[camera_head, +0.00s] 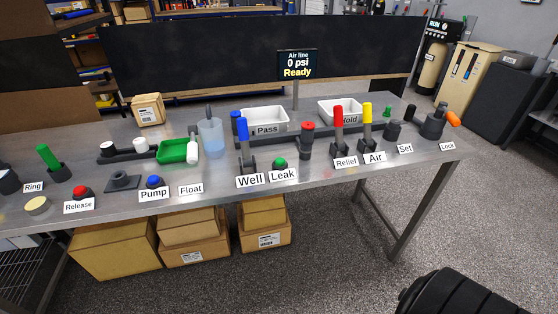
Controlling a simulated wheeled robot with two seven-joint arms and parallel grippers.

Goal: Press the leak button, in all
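The leak button is a green dome (281,162) on a dark base near the front edge of the steel bench. A white "Leak" label (284,176) stands just in front of it. Nothing covers the button, and I cannot tell from this view whether it is pressed in. The air line display (297,64) at the back reads 0 psi and "Ready". Neither of my grippers is in view.
The blue-handled Well lever (243,143) stands close left of the button. A red-topped knob (307,137) and the red Relief lever (338,130) are to its right. The white Pass tray (262,121) is behind. The blue Pump button (155,182) is further left.

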